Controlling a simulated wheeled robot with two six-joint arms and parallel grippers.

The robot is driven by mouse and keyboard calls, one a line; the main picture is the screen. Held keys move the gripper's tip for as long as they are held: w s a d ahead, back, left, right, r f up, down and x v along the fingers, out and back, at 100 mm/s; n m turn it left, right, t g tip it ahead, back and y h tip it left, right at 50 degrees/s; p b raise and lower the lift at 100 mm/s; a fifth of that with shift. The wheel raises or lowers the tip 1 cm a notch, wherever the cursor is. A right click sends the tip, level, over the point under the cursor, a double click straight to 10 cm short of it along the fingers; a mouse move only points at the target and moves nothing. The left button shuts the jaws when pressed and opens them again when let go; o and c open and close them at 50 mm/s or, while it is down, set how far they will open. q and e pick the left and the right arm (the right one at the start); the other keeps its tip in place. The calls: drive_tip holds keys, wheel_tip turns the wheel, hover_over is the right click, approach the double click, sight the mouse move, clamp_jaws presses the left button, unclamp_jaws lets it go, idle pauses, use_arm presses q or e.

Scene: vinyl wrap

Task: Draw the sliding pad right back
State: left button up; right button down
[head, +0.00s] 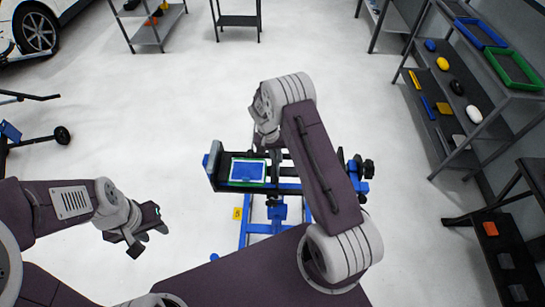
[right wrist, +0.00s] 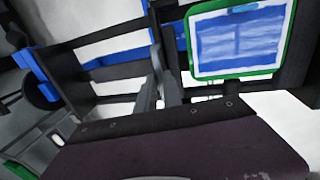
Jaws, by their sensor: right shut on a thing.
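A blue and black stand (head: 282,187) is in the middle of the head view, below my right arm. My right gripper (right wrist: 160,88) shows grey fingers in the right wrist view, shut on a narrow dark upright piece of the stand that seems to be the sliding pad (right wrist: 156,48). A green-framed panel with a blue face (head: 248,171) lies at the stand's left part. It also shows beside the fingers in the right wrist view (right wrist: 240,40). My left gripper (head: 149,239) is open and empty, left of the stand and apart from it.
A shelf (head: 465,90) with several coloured items stands on the right, and a low dark bench (head: 505,255) is below it. A wheeled blue and black frame (head: 30,135) is at the left.

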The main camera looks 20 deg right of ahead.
drive_tip(key=s+d, duration=0.3)
drive_tip(key=d, duration=0.4)
drive_tip(key=s+d+b, duration=0.1)
drive_tip(key=s+d, duration=0.2)
drive_tip(key=d, duration=0.4)
drive_tip(key=s+d+b, duration=0.1)
drive_tip(key=s+d, duration=0.3)
drive_tip(key=d, duration=0.3)
drive_tip(key=shift+s+d+r, duration=0.1)
drive_tip(key=shift+d, duration=0.05)
drive_tip(key=c, duration=1.6)
unclamp_jaws()
drive_tip(key=shift+c, duration=0.2)
drive_tip(key=shift+o, duration=0.7)
drive_tip(key=shift+d, duration=0.1)
drive_tip(key=shift+s+d, duration=0.1)
